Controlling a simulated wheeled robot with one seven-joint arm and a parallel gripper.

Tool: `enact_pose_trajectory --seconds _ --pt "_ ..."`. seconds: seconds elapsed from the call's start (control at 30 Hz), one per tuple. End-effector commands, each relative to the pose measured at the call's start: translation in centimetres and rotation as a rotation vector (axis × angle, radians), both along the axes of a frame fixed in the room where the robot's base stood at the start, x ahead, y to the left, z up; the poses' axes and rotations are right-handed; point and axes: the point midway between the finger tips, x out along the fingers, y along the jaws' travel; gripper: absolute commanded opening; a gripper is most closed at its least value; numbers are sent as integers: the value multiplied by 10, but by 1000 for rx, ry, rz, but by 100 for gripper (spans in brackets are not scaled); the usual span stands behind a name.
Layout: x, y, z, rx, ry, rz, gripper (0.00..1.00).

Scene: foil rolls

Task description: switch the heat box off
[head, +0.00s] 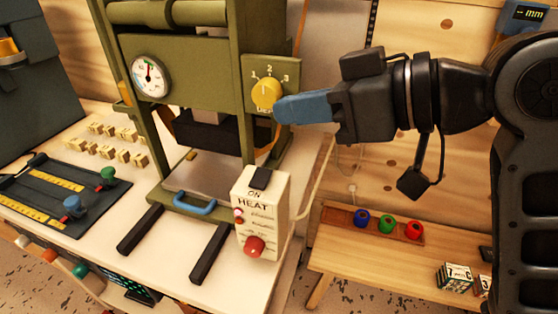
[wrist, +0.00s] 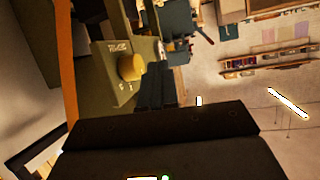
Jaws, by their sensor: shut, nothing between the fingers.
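The heat box (head: 273,220) is a cream box marked "ON" and "HEAT", standing at the front right corner of the white table. A black rocker switch (head: 260,178) sits at its top, with small red lights on the left of its face and a red knob (head: 255,246) low down. My gripper (head: 280,109) has blue fingers that are shut and empty. Its tips are beside the yellow dial (head: 265,93) of the green press, above the heat box in the picture. I cannot tell whether they touch the dial. The wrist view shows the yellow dial (wrist: 130,67) but not the heat box.
The green press (head: 195,60) with a round gauge (head: 149,77) stands behind the heat box. A blue handle (head: 194,203) is left of the box. A low wooden bench (head: 350,254) at the right holds colored rolls and number blocks. Letter blocks and a dark slide tool lie left.

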Motion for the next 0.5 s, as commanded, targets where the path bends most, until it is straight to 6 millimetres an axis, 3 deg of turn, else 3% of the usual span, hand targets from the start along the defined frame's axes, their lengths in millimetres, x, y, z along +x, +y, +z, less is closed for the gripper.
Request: enact_pose_trajectory --seconds 0.3,0.5 --pt "-8 -25 10 -332 -15 139 0" --pt "-12 -37 11 -445 -7 177 0"
